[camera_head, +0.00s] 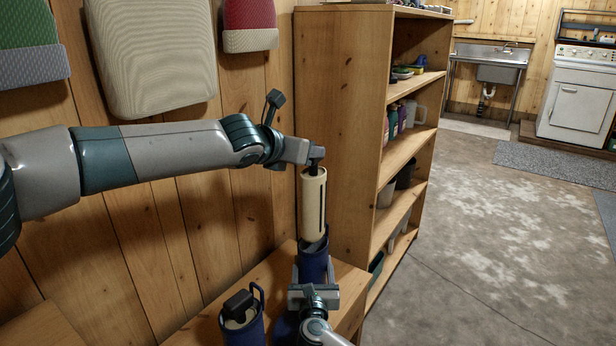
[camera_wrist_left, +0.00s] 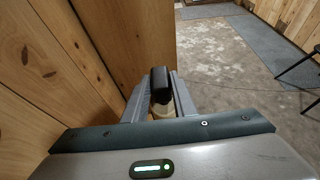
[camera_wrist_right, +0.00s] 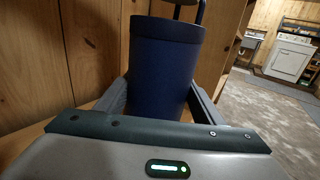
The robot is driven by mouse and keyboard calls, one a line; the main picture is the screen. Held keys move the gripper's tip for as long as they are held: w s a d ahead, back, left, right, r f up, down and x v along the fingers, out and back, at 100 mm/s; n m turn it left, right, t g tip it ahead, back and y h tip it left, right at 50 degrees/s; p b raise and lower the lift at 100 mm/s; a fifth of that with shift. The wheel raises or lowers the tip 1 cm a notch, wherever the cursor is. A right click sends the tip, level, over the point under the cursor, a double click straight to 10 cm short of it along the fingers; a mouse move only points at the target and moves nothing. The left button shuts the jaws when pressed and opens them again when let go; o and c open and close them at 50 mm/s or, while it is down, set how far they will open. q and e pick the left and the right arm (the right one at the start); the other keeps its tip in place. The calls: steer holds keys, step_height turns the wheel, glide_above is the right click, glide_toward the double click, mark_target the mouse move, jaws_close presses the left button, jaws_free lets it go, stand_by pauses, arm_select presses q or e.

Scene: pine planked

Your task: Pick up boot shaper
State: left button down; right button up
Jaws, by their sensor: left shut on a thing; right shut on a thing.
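The boot shaper (camera_head: 313,203) is a cream cylinder with a dark slot and a black top handle. My left gripper (camera_head: 313,156) is shut on that handle and holds the shaper upright. In the left wrist view the handle (camera_wrist_left: 160,84) sits between the fingers. The shaper's lower end is at the mouth of a blue boot (camera_head: 313,264); I cannot tell how far it reaches inside. My right gripper (camera_head: 313,292) is shut on this boot, whose blue shaft (camera_wrist_right: 165,70) fills the space between the fingers in the right wrist view.
Another blue boot (camera_head: 243,328) with a black-handled insert stands on the wooden bench (camera_head: 275,275). A tall wooden shelf (camera_head: 340,130) rises close beside my left gripper. Padded cushions (camera_head: 155,55) are on the plank wall. Open floor (camera_head: 480,230) lies to the right.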

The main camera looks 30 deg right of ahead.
arm_select(q)
steer(key=shift+r, duration=2.65)
arm_select(e)
steer(key=shift+f, duration=0.1)
steer(key=o, duration=1.5)
steer(key=shift+c, duration=0.2)
steer(key=v, duration=1.2)
